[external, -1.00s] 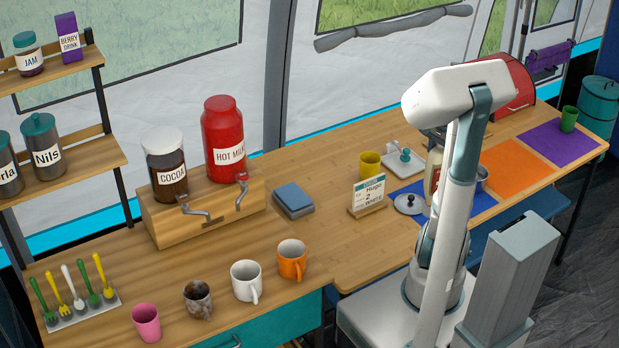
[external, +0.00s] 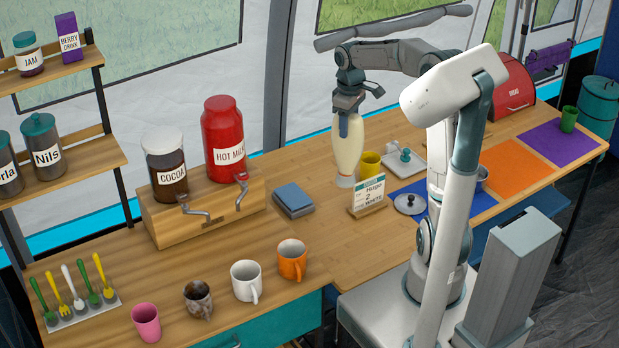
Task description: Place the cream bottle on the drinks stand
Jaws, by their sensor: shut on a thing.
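The cream bottle (external: 348,150) is pale cream with a tapered neck and hangs upright under my gripper (external: 349,112), which is shut on its top. Its base is close behind the small order card, and I cannot tell exactly how high it is above the table. The drinks stand (external: 205,222) is a wooden block to the left. It carries a cocoa jar (external: 168,170) and a red hot milk can (external: 223,138), with two metal taps on its front. My gripper and bottle are to the right of the stand, apart from it.
A yellow cup (external: 370,163) and the order card (external: 368,196) stand by the bottle. A blue-grey stack (external: 293,200) lies between stand and bottle. Mugs, including an orange one (external: 292,260), line the front edge. Bare wood is right of the stand.

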